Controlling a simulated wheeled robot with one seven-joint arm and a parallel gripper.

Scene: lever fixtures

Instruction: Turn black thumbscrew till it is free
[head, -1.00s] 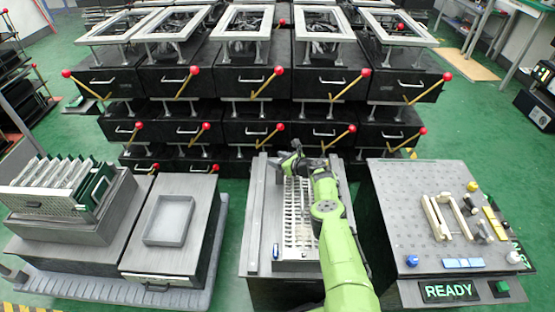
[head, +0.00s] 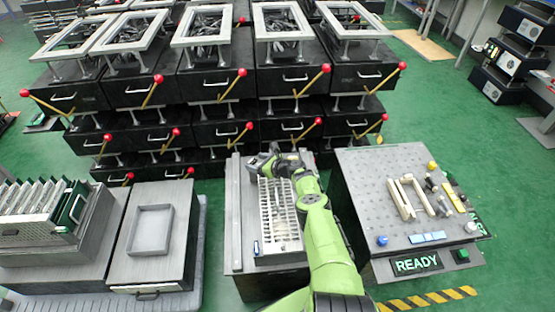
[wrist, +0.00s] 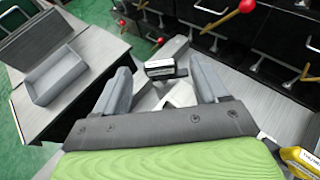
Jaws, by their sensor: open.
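My gripper (head: 260,166) is over the far left part of the middle bench (head: 233,210), beside a pale slotted rack (head: 280,215). In the wrist view my gripper (wrist: 162,86) has its two grey fingers wide apart, with nothing held between them. A small black piece with a pale label (wrist: 165,69) shows beyond and between the fingertips, apart from them. I cannot tell if this is the black thumbscrew. Small dark parts (head: 431,184) also stand on the perforated plate at the right, beside a cream clamp-like fixture (head: 405,198); they are too small to identify.
Black drawer cabinets with red-knobbed levers (head: 180,85) stand behind the benches. A grey tray (head: 150,232) is on the left bench. The perforated plate (head: 370,170) has a READY sign (head: 416,264) at its front.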

